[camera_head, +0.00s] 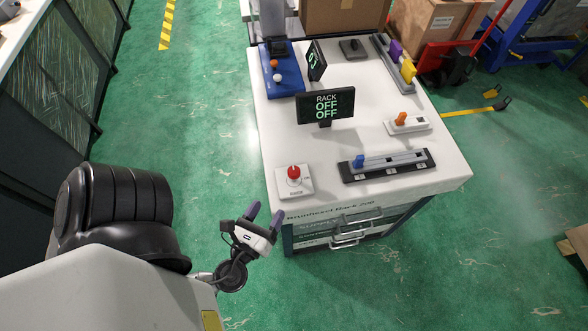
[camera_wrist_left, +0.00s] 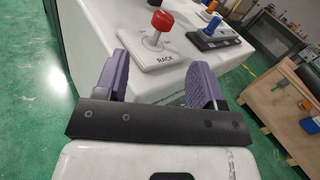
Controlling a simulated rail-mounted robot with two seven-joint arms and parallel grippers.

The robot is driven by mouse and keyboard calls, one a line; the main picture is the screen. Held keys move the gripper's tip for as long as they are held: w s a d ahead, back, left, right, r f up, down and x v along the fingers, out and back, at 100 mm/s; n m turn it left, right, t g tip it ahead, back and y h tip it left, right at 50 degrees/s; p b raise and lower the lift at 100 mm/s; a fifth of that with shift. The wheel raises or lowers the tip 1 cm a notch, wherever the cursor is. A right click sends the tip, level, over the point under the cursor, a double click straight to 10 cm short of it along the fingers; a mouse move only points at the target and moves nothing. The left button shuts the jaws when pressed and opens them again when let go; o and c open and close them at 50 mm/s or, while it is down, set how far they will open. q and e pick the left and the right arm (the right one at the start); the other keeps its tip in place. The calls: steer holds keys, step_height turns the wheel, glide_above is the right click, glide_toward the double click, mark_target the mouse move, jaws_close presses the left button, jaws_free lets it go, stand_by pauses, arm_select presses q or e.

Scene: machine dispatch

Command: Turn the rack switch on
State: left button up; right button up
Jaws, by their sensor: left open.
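The rack switch (camera_head: 293,173) is a red knob on a white plate at the near left corner of the white cabinet top. In the left wrist view the red knob (camera_wrist_left: 162,20) stands on a metal stem above its plate, which is printed RACK. A black display (camera_head: 326,105) on the cabinet reads RACK OFF OFF in green. My left gripper (camera_head: 265,213) is open and empty, off the cabinet's near left edge and apart from the switch. In the wrist view its two purple fingers (camera_wrist_left: 162,75) are spread below the knob. My right gripper is not in view.
Drawers with handles (camera_head: 345,230) are on the front. Green floor is clear to the left.

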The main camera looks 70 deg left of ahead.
mark_target(291, 176)
arm_select(q)
steer(key=w+a+m, duration=0.1)
steer(key=w+a, duration=0.1)
steer(key=w, duration=0.1)
steer(key=w+a+p, duration=0.1)
steer(key=w+a, duration=0.1)
steer(key=w, duration=0.1)
steer(key=w+a+m, duration=0.1)
steer(key=w+a, duration=0.2)
steer(key=shift+w+m+h+p, duration=0.3)
steer(key=shift+p, duration=0.05)
steer(key=shift+x, duration=0.95)
steer(key=shift+c, duration=0.3)
steer(key=c, duration=0.9)
steer(key=shift+o, duration=0.2)
steer(key=shift+t, duration=0.3)
